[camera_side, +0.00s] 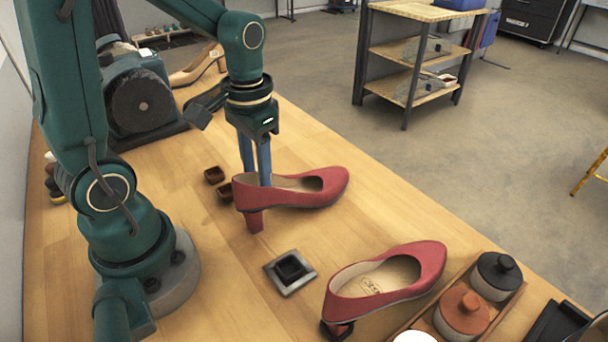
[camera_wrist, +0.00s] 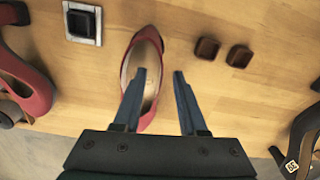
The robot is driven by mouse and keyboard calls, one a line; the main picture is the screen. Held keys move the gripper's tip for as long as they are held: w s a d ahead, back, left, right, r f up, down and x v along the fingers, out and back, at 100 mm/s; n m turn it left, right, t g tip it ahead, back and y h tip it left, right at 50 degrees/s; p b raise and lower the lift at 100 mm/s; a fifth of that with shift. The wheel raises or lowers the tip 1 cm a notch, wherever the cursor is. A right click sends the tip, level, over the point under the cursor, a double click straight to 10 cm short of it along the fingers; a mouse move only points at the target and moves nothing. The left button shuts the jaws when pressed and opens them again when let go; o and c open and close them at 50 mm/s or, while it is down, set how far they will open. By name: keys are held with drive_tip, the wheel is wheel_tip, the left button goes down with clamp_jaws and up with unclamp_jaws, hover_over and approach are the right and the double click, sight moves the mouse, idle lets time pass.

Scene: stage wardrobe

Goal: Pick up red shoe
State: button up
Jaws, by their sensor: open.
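A red high-heeled shoe (camera_side: 325,190) stands upright on the wooden table below my gripper (camera_side: 256,182), its heel towards the front left. A second red shoe (camera_side: 425,265) stands nearer the front right, beside a wooden tray. In the wrist view, my gripper (camera_wrist: 158,74) is open and empty. Its left finger overlaps the first shoe (camera_wrist: 149,48), and its right finger shows over bare table to the right of it. Whether the fingers touch the shoe cannot be told. The second shoe (camera_wrist: 38,98) is cut off at the left edge of the wrist view.
Two small brown cups (camera_side: 214,175) stand by the shoe's heel. A square metal plate with a dark centre (camera_side: 270,265) lies in front. The tray (camera_side: 517,297) holds lidded jars at the right. A beige shoe (camera_side: 190,76) and a dark machine (camera_side: 140,100) stand behind.

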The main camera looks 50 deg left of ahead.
clamp_jaws()
idle(1.4)
